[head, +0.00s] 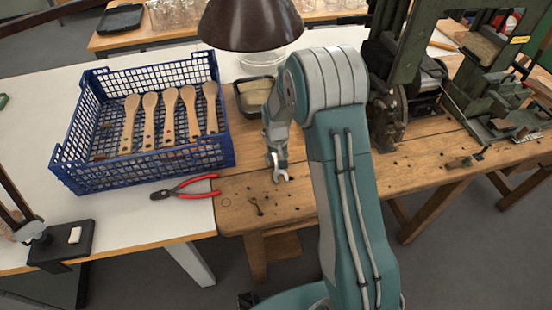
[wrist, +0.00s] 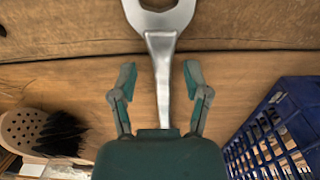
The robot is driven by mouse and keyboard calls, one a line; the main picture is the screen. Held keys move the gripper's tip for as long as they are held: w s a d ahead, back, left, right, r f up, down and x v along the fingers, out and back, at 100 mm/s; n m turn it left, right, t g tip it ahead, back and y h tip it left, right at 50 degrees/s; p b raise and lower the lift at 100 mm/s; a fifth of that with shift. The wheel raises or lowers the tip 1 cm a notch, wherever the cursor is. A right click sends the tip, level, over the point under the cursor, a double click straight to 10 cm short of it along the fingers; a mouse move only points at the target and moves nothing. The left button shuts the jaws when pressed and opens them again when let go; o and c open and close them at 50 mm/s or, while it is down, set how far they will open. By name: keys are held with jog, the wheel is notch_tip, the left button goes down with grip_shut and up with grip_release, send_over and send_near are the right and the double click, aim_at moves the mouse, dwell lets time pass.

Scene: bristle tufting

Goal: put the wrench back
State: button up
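The wrench is a grey metal open-ended spanner; its jaw (head: 281,174) shows at the tip of my arm in the head view, over the wooden bench. In the wrist view the wrench (wrist: 162,65) runs up the middle, jaw at the top edge, its lower end hidden by my gripper's body. My gripper (wrist: 159,79) has its two fingers spread on either side of the shank, with a visible gap on both sides. In the head view my gripper (head: 277,152) is partly hidden by my arm. I cannot tell whether the wrench touches the bench.
A blue crate (head: 147,165) with several wooden brushes stands left on the white table (head: 30,135). Red-handled pliers (head: 186,188) lie in front of it. A dark tray (head: 239,100) sits behind my gripper. Green machinery (head: 490,75) stands right. The bench front (head: 232,200) is mostly clear.

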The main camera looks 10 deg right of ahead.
jog(key=s+r+t, duration=0.1)
jog(key=s+r, duration=0.2)
jog(key=r, duration=0.7)
jog(key=s+r, duration=0.2)
jog(key=r, duration=0.9)
jog(key=s+r+t, duration=0.2)
jog(key=s+r, duration=0.2)
jog(key=s, duration=0.7)
jog(key=s+r+t, duration=0.2)
jog(key=s+r, duration=0.3)
jog(key=s, duration=0.7)
jog(key=shift+s+d+r+t, duration=0.15)
jog(key=shift+d+t, duration=0.1)
jog(key=shift+t, duration=0.05)
